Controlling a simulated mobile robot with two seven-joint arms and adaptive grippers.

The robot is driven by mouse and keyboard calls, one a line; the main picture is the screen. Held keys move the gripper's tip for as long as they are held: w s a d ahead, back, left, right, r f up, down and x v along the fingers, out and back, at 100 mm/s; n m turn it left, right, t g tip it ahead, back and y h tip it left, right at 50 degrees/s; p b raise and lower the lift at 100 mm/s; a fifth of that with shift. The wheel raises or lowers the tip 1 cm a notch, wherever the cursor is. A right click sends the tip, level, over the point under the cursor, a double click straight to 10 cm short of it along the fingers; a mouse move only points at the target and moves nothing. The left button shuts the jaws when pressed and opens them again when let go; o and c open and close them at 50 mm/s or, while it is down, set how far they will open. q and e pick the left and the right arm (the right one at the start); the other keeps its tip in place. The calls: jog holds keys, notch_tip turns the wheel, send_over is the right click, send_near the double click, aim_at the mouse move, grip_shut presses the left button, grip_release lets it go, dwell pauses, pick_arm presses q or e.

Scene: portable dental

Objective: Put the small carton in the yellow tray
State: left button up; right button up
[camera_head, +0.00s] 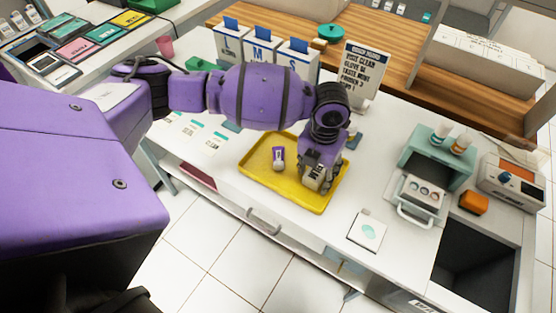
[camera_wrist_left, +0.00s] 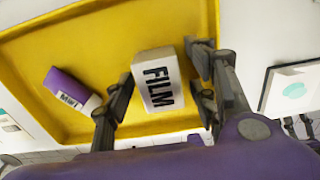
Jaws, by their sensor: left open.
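A small white carton marked FILM (camera_wrist_left: 156,82) is between the fingers of my left gripper (camera_wrist_left: 160,88) in the left wrist view, over the yellow tray's floor. The fingers are open, with a gap beside the carton. In the head view my left gripper (camera_head: 318,182) reaches down over the right part of the yellow tray (camera_head: 258,150) and hides most of the carton. It appears to stand in the tray, though its contact with the floor is hidden. A small purple and white item (camera_head: 278,158) lies in the tray to the left; it also shows in the wrist view (camera_wrist_left: 70,90).
A white card with a green mark (camera_head: 367,231) lies right of the tray. A teal unit (camera_head: 437,155) stands further right, beside an orange block (camera_head: 474,203). White boxes (camera_head: 262,55) and a sign (camera_head: 363,72) stand behind. The counter's front edge runs close to the tray.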

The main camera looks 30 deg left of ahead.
aim_at(317, 171)
pick_arm(q)
notch_tip(317, 171, up, 12)
jog(key=shift+r+p, duration=0.25)
jog(key=shift+p, duration=0.05)
dwell(0.3)
